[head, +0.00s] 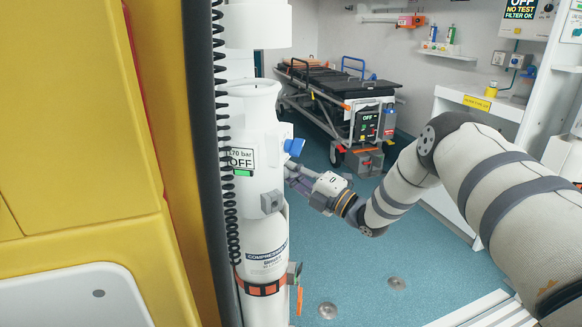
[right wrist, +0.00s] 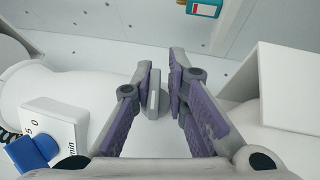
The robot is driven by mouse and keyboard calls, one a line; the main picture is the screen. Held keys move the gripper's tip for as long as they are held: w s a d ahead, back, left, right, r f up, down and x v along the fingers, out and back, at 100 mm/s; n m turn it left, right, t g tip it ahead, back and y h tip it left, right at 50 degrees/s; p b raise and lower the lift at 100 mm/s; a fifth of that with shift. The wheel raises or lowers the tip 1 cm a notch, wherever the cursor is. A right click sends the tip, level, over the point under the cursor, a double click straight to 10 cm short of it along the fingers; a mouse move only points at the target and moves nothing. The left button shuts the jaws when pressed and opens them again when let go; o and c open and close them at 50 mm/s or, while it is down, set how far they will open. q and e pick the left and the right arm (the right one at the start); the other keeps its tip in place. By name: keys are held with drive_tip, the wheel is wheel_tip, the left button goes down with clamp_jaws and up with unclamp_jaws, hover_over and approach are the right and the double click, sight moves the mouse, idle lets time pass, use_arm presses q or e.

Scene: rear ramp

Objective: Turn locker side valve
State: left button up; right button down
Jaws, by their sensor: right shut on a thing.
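A tall white cylinder (head: 265,232) with a wide white head stands left of centre in the head view. Its label (head: 240,159) reads "170 bar" and "OFF". A blue knob (head: 294,147) sticks out to the right of the head; it also shows in the right wrist view (right wrist: 32,152) beside a white dial face. My right gripper (head: 290,170) is at the cylinder's right side, just below the blue knob. In the right wrist view its purple-padded fingers (right wrist: 163,92) are shut on a small grey valve handle (right wrist: 153,98). My left gripper is out of view.
A black coiled cord (head: 222,120) hangs left of the cylinder, beside a yellow panel (head: 80,130). A stretcher (head: 340,92) marked "OFF" stands farther back. A white counter (head: 480,100) is at the right. Blue floor (head: 375,262) is open below my right arm.

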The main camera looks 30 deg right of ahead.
drive_tip(key=c, duration=1.7)
unclamp_jaws()
drive_tip(key=shift+r, duration=0.6)
drive_tip(key=shift+f, duration=0.3)
drive_tip(key=v, duration=1.2)
